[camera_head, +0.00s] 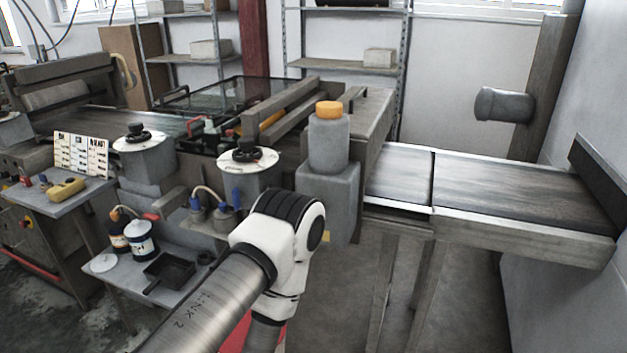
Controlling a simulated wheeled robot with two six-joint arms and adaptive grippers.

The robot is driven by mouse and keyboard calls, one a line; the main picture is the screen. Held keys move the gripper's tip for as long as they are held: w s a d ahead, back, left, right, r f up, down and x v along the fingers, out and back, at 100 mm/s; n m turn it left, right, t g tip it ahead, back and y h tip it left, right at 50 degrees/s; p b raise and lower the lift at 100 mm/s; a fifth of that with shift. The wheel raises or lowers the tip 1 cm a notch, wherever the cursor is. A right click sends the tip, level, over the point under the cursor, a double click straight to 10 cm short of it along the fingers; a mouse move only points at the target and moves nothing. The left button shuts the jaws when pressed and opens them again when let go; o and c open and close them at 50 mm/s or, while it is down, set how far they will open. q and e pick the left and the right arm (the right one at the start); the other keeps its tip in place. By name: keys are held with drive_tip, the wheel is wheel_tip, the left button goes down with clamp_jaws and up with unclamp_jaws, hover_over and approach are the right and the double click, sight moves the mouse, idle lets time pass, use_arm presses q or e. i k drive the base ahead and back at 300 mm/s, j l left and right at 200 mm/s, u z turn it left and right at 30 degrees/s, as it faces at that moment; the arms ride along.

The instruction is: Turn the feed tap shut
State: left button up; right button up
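I cannot tell for sure which part is the feed tap. A blue upright lever-like part (237,197) stands by the small grey pots under the right white dial. Another small blue part (196,203) sits at the left pot, where a pale hose ends. A small red piece (151,216) shows at the end of a grey bar left of the pots. One of my arms rises from the bottom middle, its white joint just right of and in front of the pots. It may hide parts there. Neither gripper shows.
A low shelf holds a white can (141,240), a dark bottle (118,231) and a black tray (168,270). Black knobs on white dials (247,156) stand above.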

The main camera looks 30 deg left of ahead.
sight(236, 195)
drive_tip(key=j+u, duration=0.2)
drive_tip(key=u, duration=1.1)
